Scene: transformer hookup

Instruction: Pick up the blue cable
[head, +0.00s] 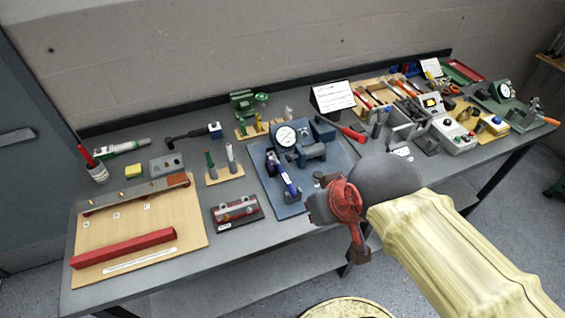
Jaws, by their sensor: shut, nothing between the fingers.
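I cannot make out a blue cable for certain. A blue-purple handled item (284,174) stands on the blue plate (262,158) in the middle of the bench, but its shape is too small to call a cable. A small blue shape (408,70) also shows at the back right. My gripper (332,208), with red and dark parts, is shut and empty over the front edge of the bench. It is to the right of the blue-purple item and apart from it. My arm and wrist hide part of the bench front.
A dial gauge (286,136) stands on the blue plate. A wooden board (190,220) with a red bar (122,248) lies at left. A black-and-red block (237,213) sits near the front edge. Grey boxes (453,136) and tools crowd the right. A wall closes the back.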

